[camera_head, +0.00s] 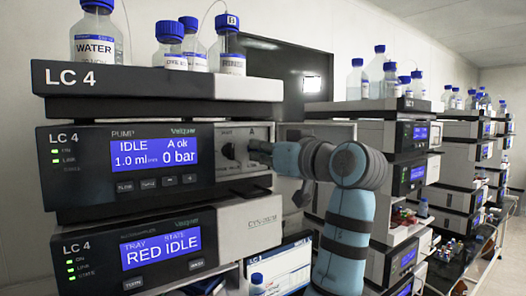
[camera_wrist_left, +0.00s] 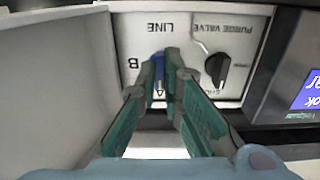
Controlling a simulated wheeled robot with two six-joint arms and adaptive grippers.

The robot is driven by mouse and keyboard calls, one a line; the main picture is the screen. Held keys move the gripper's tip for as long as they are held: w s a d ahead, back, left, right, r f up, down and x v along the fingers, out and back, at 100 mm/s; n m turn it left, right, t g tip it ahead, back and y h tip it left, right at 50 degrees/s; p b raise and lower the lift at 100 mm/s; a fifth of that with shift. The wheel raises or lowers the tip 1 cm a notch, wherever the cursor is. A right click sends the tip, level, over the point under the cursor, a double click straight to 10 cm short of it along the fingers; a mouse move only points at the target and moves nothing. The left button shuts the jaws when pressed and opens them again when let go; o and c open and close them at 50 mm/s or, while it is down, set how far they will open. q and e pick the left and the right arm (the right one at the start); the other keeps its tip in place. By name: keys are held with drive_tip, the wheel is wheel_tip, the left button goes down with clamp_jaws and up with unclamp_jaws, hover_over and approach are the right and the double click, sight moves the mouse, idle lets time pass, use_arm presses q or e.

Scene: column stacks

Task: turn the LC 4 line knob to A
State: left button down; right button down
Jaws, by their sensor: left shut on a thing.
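The LC 4 pump module (camera_head: 108,185) carries a pale panel with the line knob at its right end. In the left wrist view, which is upside down, the blue line knob (camera_wrist_left: 158,82) sits under the word LINE. The B mark is beside it, and the A mark is partly hidden by the fingers. My left gripper (camera_wrist_left: 163,62) is shut on the line knob, one finger on each side. In the head view my left gripper (camera_head: 257,150) reaches the panel from the right and hides the line knob. The pump screen (camera_head: 155,152) reads IDLE, A ok, 0 bar. Which way the pointer faces I cannot tell.
The black purge valve knob (camera_wrist_left: 217,67) is close beside the fingers and also shows in the head view (camera_head: 228,150). Bottles, including the WATER bottle (camera_head: 97,40), stand on top. A RED IDLE module (camera_head: 160,247) sits below. More stacks stand at the right.

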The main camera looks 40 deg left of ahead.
use_arm(q)
drive_tip(key=shift+r, duration=0.15)
drive_tip(key=c, duration=1.7)
unclamp_jaws()
drive_tip(key=shift+a, duration=0.1)
drive_tip(key=v, duration=0.7)
drive_tip(key=shift+s+d, duration=0.2)
drive_tip(key=shift+d, duration=0.15)
drive_tip(key=shift+f, duration=0.2)
